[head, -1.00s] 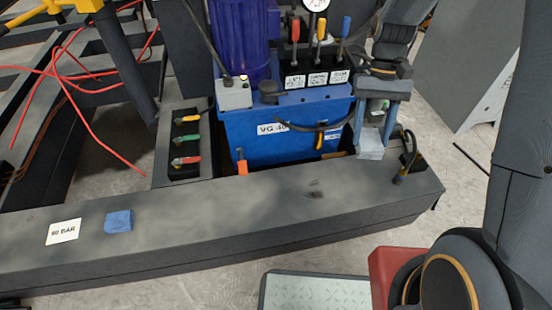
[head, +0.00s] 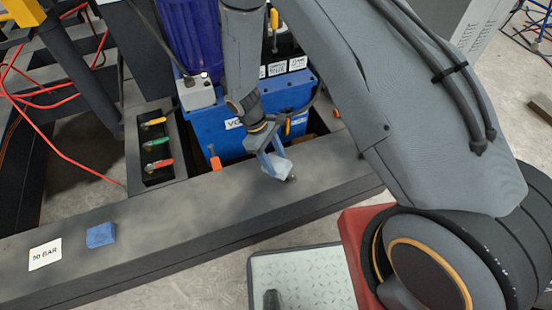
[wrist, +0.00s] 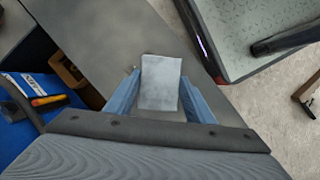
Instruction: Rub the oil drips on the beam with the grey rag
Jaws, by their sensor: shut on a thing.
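My gripper (head: 268,160) is shut on the grey rag (head: 276,164), a small pale folded block. In the wrist view the rag (wrist: 160,82) sits between the two blue fingers of my gripper (wrist: 160,95). The rag is low over the right part of the dark beam (head: 190,205), at or just above its top face; I cannot tell if it touches. A small dark mark, the oil drips (head: 292,178), shows at the rag's lower right edge. The rest of the drips is hidden by the rag and gripper.
A blue cloth-like block (head: 101,235) and a "50 BAR" label (head: 45,254) lie on the beam's left part. The blue pump unit (head: 230,135) and a valve box (head: 153,143) stand behind the beam. A tread-plate step (head: 300,275) lies in front.

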